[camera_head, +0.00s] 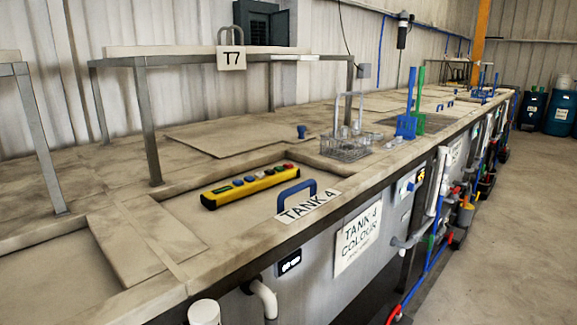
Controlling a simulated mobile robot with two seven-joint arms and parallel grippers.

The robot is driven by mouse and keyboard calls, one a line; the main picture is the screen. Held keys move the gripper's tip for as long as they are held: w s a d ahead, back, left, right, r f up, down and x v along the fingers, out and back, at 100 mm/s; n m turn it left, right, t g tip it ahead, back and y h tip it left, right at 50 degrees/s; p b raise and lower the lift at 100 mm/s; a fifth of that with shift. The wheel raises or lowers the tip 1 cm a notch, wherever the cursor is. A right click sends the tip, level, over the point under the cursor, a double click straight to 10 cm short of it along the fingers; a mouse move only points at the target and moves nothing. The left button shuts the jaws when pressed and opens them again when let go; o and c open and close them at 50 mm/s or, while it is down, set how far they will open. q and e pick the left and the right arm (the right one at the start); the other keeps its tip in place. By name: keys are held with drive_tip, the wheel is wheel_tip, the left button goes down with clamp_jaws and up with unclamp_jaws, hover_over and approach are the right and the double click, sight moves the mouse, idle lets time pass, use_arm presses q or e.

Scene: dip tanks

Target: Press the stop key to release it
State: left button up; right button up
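A yellow control box (245,187) lies on the lid of tank 4, near the blue lid handle (296,190). A row of small coloured keys runs along its top. A red key (289,166) sits at its far right end. The keys are too small to read, so I cannot tell for certain which is the stop key or whether it is pushed in. Neither of my grippers is in view, and nothing touches the box.
A wire basket (346,147) and blue scoop (406,126) stand farther along the tank tops. Pipes line the tank front. The floor (510,230) at right is clear.

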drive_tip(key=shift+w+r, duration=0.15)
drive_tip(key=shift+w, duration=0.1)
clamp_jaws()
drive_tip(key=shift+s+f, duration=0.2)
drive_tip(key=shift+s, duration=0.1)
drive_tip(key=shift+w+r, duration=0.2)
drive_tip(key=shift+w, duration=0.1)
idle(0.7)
